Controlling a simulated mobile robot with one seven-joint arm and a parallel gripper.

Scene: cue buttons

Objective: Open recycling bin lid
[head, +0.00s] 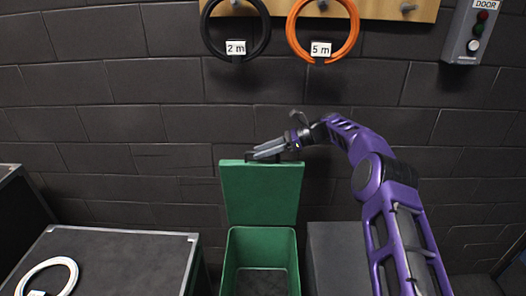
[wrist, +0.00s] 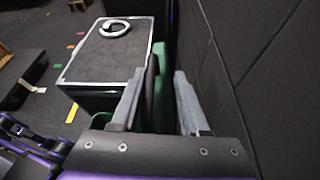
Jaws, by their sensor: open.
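The green recycling bin (head: 290,240) stands against the dark brick wall, and its inside shows from above. Its green lid (head: 262,193) stands raised and upright at the back of the bin, close to the wall. A dark handle sits at the lid's top edge. My gripper (head: 254,155) is at that top edge, reaching in from the right. In the wrist view my gripper (wrist: 156,82) has its two grey fingers apart, with the lid (wrist: 160,85) edge-on and the dark handle (wrist: 151,80) between them. I cannot tell whether the fingers touch it.
A dark case (head: 120,262) with a white coil (head: 48,274) stands left of the bin. A grey box (head: 338,260) stands to the right. Black (head: 208,40) and orange (head: 294,42) cable coils hang above, beside a door button box (head: 470,32). The wall is close behind the lid.

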